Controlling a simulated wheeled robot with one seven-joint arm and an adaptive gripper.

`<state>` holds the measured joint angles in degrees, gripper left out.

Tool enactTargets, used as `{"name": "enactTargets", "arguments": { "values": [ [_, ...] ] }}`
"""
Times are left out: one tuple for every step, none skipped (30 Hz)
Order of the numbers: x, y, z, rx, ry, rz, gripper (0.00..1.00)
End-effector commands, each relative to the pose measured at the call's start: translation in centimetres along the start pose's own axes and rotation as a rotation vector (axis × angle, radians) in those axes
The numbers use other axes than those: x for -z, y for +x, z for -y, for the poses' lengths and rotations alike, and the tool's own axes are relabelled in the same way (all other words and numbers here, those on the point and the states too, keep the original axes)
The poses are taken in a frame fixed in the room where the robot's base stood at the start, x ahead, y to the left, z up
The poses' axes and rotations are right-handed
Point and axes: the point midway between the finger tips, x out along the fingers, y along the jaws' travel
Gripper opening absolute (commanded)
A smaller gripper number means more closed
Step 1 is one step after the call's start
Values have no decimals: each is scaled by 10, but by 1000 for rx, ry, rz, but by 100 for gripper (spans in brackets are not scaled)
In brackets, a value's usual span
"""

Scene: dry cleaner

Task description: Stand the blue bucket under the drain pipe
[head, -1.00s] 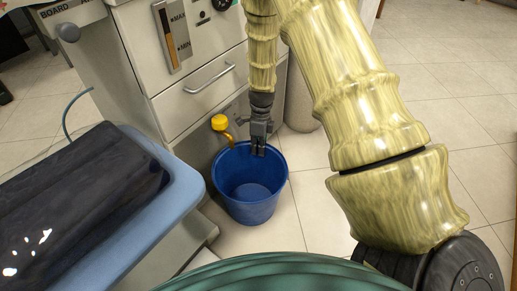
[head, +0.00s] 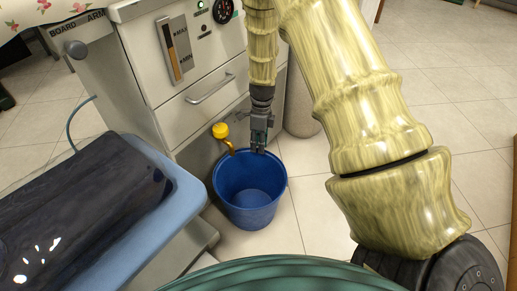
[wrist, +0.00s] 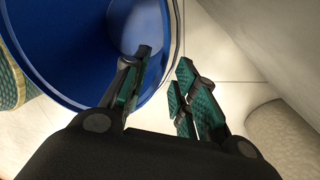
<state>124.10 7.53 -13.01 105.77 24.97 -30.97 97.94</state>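The blue bucket (head: 250,212) stands upright on the tiled floor, empty, against the front of the grey machine. A brass drain pipe (head: 230,146) with a yellow knob (head: 220,130) comes out of the machine. Its lower end shows at the bucket's far left rim; whether it is inside the rim is hard to tell. My gripper (head: 258,150) points down at the bucket's far rim. In the wrist view my gripper (wrist: 162,88) has its fingers apart, near the rim of the bucket (wrist: 60,50), with nothing visibly clamped between them.
The grey machine (head: 205,120) with a drawer handle rises behind the bucket. A blue-edged board (head: 165,215) with a dark glossy item lies at left. A beige cylinder (head: 302,115) stands behind right. Floor to the right is clear.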

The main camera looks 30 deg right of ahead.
Motion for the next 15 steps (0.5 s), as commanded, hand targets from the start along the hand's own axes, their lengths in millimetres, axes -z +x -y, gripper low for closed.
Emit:
{"name": "enactTargets", "arguments": {
  "values": [
    [0,-16,0,2,0,1,28],
    [0,-21,0,3,0,1,28],
    [0,-28,0,3,1,0,28],
    [0,-32,0,2,1,0,28],
    [0,-37,0,1,1,0,28],
    [0,-42,0,1,0,0,28],
    [0,-46,0,2,0,0,28],
    [0,-50,0,2,0,0,28],
    [0,-54,0,2,0,0,28],
    [0,-57,0,2,0,0,28],
    [0,-59,0,1,0,0,28],
    [0,-62,0,1,0,0,28],
    [0,-63,0,1,0,0,28],
    [0,-64,0,1,0,0,28],
    [0,-65,0,0,0,0,28]
  ]
}}
